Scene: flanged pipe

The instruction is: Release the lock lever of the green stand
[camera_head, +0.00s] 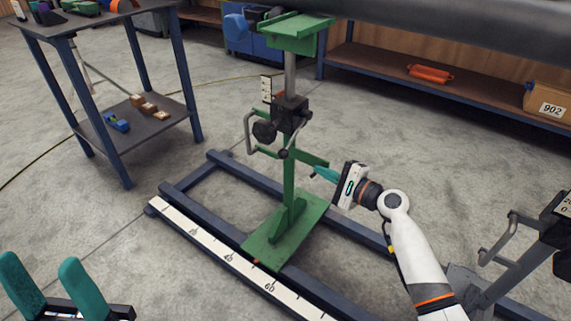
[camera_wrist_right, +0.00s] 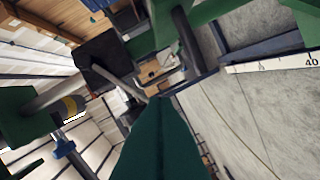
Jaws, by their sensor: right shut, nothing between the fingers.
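The green stand (camera_head: 289,190) rises from its green base plate on the floor rails. A black clamp block (camera_head: 291,114) sits on its post, with a crank handle on the left. A short lever with a dark ball end (camera_head: 283,153) hangs below the block; I take it as the lock lever. My right gripper (camera_head: 318,172) is shut and empty, just right of the post and below the block. In the right wrist view its teal fingers (camera_wrist_right: 160,145) point towards a dark block (camera_wrist_right: 103,55) with a grey rod. Contact cannot be told. My left gripper (camera_head: 42,262) is open and empty at lower left.
A large grey pipe (camera_head: 450,28) runs across the top right. A blue-legged table (camera_head: 150,130) stands at the left with small parts on its lower shelf. A scale strip (camera_head: 210,244) lies along the front rail. Another stand's crank (camera_head: 505,240) is at the right.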

